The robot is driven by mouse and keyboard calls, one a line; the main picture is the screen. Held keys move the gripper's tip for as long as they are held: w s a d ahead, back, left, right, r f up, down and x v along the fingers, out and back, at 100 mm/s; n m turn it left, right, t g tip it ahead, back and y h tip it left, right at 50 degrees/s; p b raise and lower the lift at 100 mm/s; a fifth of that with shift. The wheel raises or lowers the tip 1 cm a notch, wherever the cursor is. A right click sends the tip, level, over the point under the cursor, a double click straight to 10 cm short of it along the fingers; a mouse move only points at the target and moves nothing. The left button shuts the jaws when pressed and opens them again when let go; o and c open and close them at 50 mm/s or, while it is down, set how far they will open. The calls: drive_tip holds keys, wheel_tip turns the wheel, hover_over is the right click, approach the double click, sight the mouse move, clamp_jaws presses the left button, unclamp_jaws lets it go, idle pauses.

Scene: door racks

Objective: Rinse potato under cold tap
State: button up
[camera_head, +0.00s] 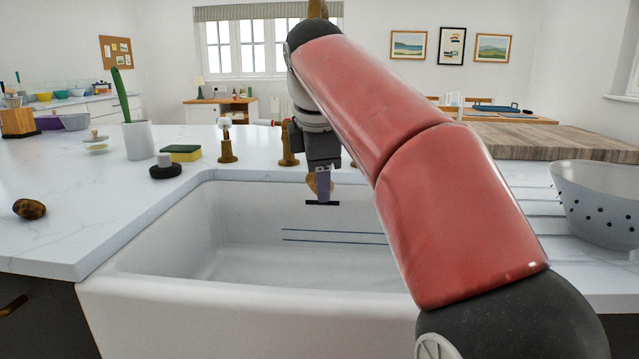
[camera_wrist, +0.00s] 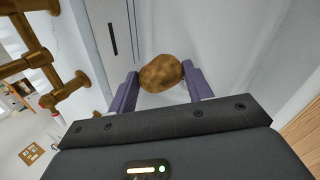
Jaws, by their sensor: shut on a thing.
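A brown potato (camera_wrist: 161,73) sits between the two purple fingers of my gripper (camera_wrist: 160,88) in the wrist view. In the head view my gripper (camera_head: 321,187) points down over the white sink (camera_head: 150,285), and the potato (camera_head: 312,183) shows partly behind a finger. The gripper is shut on it, below the sink's back rim. The brass tap (camera_head: 288,150) stands behind the sink, its upper part hidden by my arm; brass tap parts (camera_wrist: 28,62) fill the left of the wrist view. A brass handle (camera_head: 227,148) stands left of it. I see no water stream.
Another brown potato (camera_head: 29,208) lies on the left counter. A white colander (camera_head: 600,200) stands at right. The sink interior looks clear.

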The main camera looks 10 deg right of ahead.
drive_tip(key=shift+d, duration=0.1)
drive_tip(key=shift+w+d, duration=0.3)
drive_tip(key=shift+d, duration=0.1)
idle(0.3)
drive_tip(key=s+d+b, duration=0.2)
drive_tip(key=s+d, duration=0.2)
drive_tip(key=s, duration=0.2)
drive_tip(key=shift+s+d+b, duration=0.25)
drive_tip(key=shift+s+b, duration=0.05)
idle(0.4)
idle(1.1)
drive_tip(key=s+d+r+p, duration=0.2)
drive_tip(key=s+d+r, duration=0.1)
drive_tip(key=s+r, duration=0.1)
drive_tip(key=shift+p, duration=0.3)
